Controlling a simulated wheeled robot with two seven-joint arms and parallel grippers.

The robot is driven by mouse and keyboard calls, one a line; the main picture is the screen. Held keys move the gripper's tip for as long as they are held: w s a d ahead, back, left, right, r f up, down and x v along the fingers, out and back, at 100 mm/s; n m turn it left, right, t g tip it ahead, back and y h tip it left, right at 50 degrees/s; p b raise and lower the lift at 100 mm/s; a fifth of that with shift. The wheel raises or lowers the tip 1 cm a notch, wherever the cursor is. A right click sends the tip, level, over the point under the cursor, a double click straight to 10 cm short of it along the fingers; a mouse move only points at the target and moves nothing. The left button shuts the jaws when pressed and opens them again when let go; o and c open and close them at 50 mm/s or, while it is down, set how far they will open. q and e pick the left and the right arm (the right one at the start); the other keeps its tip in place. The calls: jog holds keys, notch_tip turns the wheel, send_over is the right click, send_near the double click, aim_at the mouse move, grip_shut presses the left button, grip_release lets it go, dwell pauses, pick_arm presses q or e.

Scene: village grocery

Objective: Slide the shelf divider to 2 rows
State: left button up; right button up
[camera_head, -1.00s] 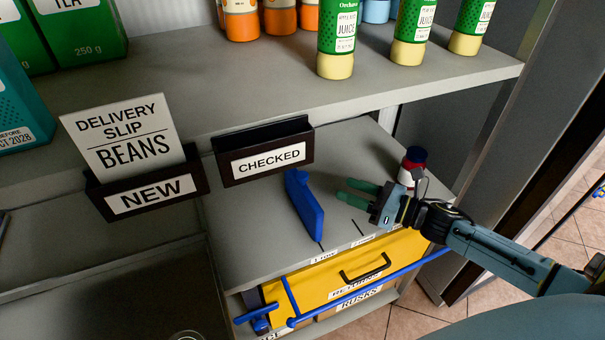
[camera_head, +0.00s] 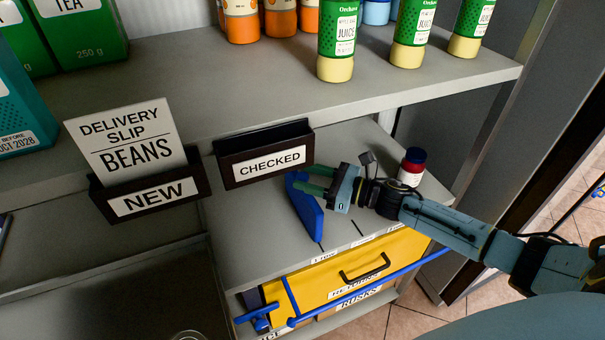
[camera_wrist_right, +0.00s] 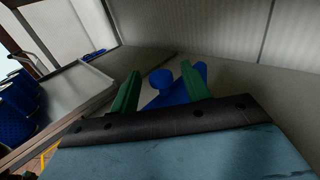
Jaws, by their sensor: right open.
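The blue shelf divider (camera_head: 308,213) stands on the grey lower shelf, at the left of a row of short black marks with small labels on the front edge. My right gripper (camera_head: 312,180) is open, with its green fingers over the upper part of the divider. In the right wrist view the divider (camera_wrist_right: 173,97) and its round blue knob (camera_wrist_right: 160,79) show between the open green fingers (camera_wrist_right: 160,88). I cannot tell whether the fingers touch it. The "1 row" label (camera_head: 325,258) lies by the mark nearest the divider. My left gripper is out of view.
A jar with a dark lid (camera_head: 412,167) stands on the lower shelf right of my gripper. The "CHECKED" holder (camera_head: 264,155) hangs from the upper shelf's edge close above. A yellow drawer (camera_head: 345,270) and a blue bar (camera_head: 400,277) lie below.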

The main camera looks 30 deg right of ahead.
jog(key=shift+x, duration=1.05)
grip_shut()
jog(key=shift+d, duration=0.15)
